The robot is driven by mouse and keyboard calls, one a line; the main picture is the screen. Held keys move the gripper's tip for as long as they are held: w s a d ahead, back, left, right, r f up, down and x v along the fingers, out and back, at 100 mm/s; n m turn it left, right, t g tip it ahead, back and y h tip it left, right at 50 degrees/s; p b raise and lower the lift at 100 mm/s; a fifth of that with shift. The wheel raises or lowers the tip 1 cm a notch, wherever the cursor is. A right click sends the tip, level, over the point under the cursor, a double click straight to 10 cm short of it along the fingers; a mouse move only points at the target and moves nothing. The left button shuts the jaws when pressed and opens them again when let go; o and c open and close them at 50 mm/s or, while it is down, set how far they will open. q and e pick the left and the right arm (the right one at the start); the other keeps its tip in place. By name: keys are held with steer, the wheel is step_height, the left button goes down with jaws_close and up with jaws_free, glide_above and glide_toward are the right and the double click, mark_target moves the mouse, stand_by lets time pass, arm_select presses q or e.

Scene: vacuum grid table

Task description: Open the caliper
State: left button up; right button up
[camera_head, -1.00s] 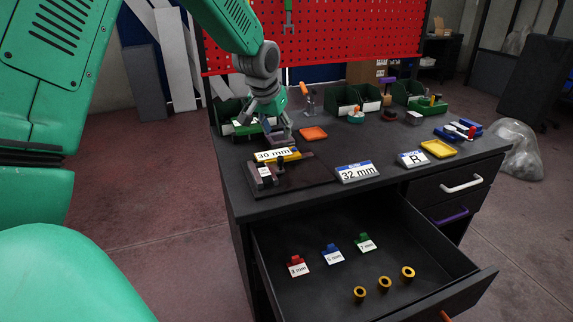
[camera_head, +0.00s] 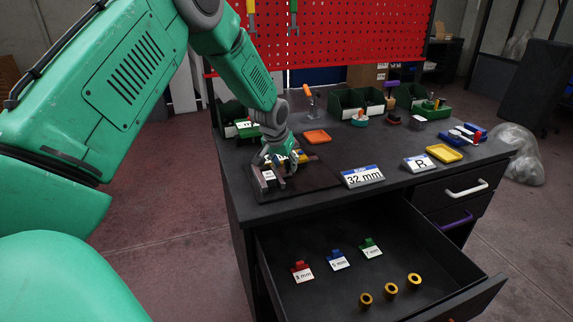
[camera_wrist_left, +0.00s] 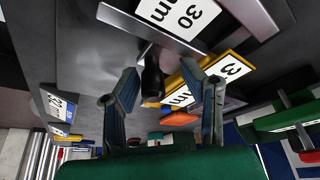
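The caliper (camera_head: 263,183), a grey device with a white label on a dark base plate (camera_head: 315,178), sits at the table's front left corner. In the left wrist view its grey jaw piece (camera_wrist_left: 130,24) with a "30 mm" label is at the top. A black knob (camera_wrist_left: 152,82) stands below it. My left gripper (camera_head: 277,178) is low over the caliper and partly hides it. In the left wrist view my left gripper (camera_wrist_left: 165,95) is open, with the knob showing between its spread fingers; contact cannot be told. My right gripper is not in view.
A yellow label sign (camera_wrist_left: 195,80) stands close behind the knob. A "32 mm" sign (camera_head: 362,177), an "R" sign (camera_head: 418,163), an orange tray (camera_head: 317,137) and a yellow tray (camera_head: 444,153) are on the table. The open drawer (camera_head: 335,292) below holds small labelled blocks and brass rings.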

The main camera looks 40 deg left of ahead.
mark_target(298, 171)
arm_select(q)
steer(key=shift+s+a+f, duration=0.1)
steer(key=shift+a+f, duration=0.1)
steer(key=shift+a, duration=0.3)
steer(key=shift+d, duration=0.1)
steer(key=c, duration=0.4)
steer(key=shift+d+r, duration=0.1)
steer(key=shift+d, duration=0.2)
jaws_close()
steer(key=shift+w+d+r, duration=0.1)
steer(key=shift+w+d, duration=0.15)
steer(key=shift+d, duration=0.2)
steer(key=shift+w+d, duration=0.15)
steer(key=shift+w, duration=0.5)
steer(key=shift+w+d, duration=0.15)
steer(key=shift+w, duration=0.45)
steer(key=shift+w+d+r, duration=0.15)
steer(key=shift+w+d, duration=0.05)
steer(key=shift+d, duration=0.05)
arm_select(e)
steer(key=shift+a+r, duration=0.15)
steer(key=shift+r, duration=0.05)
arm_select(q)
steer(key=shift+o, duration=0.9)
jaws_free()
steer(key=shift+o, duration=1.1)
